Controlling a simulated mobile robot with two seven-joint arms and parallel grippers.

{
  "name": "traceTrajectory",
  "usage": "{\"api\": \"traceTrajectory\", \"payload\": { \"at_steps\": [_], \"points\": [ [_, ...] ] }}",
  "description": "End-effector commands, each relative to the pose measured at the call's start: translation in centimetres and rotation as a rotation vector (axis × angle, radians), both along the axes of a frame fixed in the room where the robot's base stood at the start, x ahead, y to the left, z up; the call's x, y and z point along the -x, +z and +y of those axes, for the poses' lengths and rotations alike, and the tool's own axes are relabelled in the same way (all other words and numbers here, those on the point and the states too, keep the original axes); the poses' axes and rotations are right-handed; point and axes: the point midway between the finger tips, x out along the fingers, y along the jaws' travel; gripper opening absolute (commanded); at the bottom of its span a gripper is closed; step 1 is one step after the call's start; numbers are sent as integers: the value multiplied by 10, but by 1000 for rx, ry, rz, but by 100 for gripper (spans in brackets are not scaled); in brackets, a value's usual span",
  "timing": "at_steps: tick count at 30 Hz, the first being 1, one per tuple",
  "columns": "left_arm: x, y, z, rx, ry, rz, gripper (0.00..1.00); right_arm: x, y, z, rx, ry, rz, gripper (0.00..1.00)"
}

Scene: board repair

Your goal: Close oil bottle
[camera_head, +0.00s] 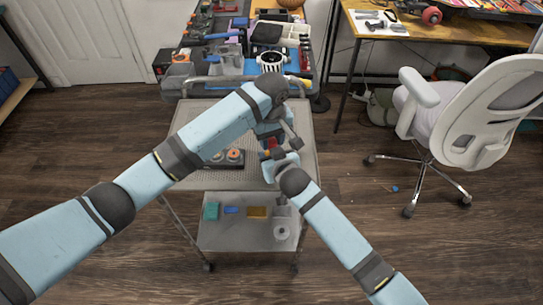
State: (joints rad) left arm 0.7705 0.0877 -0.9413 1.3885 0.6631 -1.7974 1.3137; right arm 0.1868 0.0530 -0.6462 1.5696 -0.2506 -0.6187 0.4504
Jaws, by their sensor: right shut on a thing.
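A small red piece (271,143) shows between my two grippers above the cart's top shelf. It looks like part of the oil bottle, but the bottle is mostly hidden and I cannot tell cap from body. My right gripper (272,154) comes from the lower right and is shut on what looks like the bottle. My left gripper (273,138) reaches down from above, close to the red piece. Its fingers are too small and covered to tell whether they are open or touching it.
The metal cart (205,115) has a dark tray with round orange parts (233,155) on top. A cluttered workbench (175,85) stands behind; a white chair (465,100) stands right.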

Motion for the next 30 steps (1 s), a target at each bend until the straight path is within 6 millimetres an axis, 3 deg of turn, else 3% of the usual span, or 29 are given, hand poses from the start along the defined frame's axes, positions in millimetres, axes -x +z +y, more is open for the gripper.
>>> {"api": "traceTrajectory", "payload": {
  "at_steps": [1, 4, 7, 8, 11, 22, 30],
  "points": [
    [0, 0, 0, 0, 0, 0, 23, 0, 0, 0, 0, 0, 0, 0],
    [0, 0, 0, 0, 0, 0, 1, 0, 0, 0, 0, 0, 0, 0],
    [0, 0, 0, 0, 0, 0, 1, 0, 0, 0, 0, 0, 0, 0],
    [0, 0, 0, 0, 0, 0, 31, 0, 0, 0, 0, 0, 0, 0],
    [0, 0, 0, 0, 0, 0, 54, 0, 0, 0, 0, 0, 0, 0],
    [0, 5, -1, 1, -1, -2, 55, 0, 0, 0, 0, 0, 0, 0],
    [0, 39, -1, 2, -1, -2, 55, 0, 0, 0, 0, 0, 0, 0]
  ]
}}
